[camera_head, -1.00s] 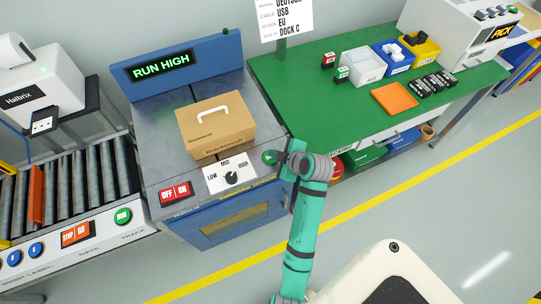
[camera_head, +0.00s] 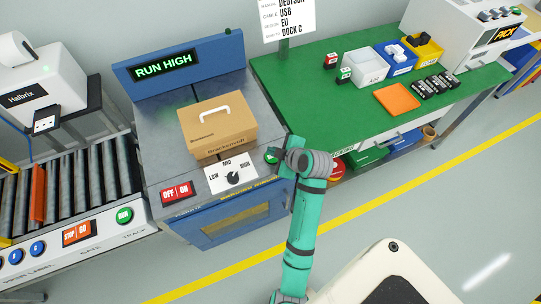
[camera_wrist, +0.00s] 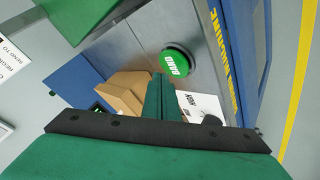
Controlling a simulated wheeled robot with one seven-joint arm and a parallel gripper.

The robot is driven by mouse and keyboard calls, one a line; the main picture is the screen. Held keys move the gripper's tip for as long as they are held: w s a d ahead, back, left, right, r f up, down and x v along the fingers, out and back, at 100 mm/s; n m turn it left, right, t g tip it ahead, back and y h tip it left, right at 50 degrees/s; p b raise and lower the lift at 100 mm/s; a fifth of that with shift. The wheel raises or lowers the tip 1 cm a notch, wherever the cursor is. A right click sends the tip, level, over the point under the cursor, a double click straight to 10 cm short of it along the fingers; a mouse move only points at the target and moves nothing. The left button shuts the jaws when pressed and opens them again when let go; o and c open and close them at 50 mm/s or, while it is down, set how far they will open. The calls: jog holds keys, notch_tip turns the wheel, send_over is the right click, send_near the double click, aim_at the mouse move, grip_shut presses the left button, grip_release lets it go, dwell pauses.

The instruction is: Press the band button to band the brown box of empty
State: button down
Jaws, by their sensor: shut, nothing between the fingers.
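The brown box (camera_head: 222,132) with a white handle on top sits closed on the grey bed of the banding machine (camera_head: 150,131). It also shows in the wrist view (camera_wrist: 122,97), partly behind my fingers. The round green band button (camera_head: 270,156) is at the machine's front right corner. In the wrist view the button (camera_wrist: 176,63) reads BAND and has a dark rim. My gripper (camera_wrist: 161,77) is shut and empty, its fingertips close to the button's edge. In the head view my gripper (camera_head: 284,163) is just right of the button. I cannot tell whether they touch.
The display (camera_head: 163,66) reads RUN HIGH. A LOW/MID/HIGH dial (camera_head: 232,177) and a red OFF/ON switch (camera_head: 177,192) sit along the machine's front. A green table (camera_head: 300,95) with bins stands to the right, a roller conveyor (camera_head: 80,182) to the left.

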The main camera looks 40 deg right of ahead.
aim_at(274, 159)
jog(key=shift+r, duration=0.1)
jog(key=shift+s+d+r, duration=0.15)
jog(key=shift+r, duration=0.55)
jog(key=shift+s+d+r, duration=0.1)
jog(key=shift+r, duration=0.6)
jog(key=shift+a+r, duration=0.15)
jog(key=shift+r, duration=0.9)
jog(key=shift+w+a, duration=0.1)
jog(key=shift+w, duration=0.15)
jog(key=shift+s+d, duration=0.25)
jog(key=shift+a, duration=0.15)
jog(key=shift+w, duration=0.15)
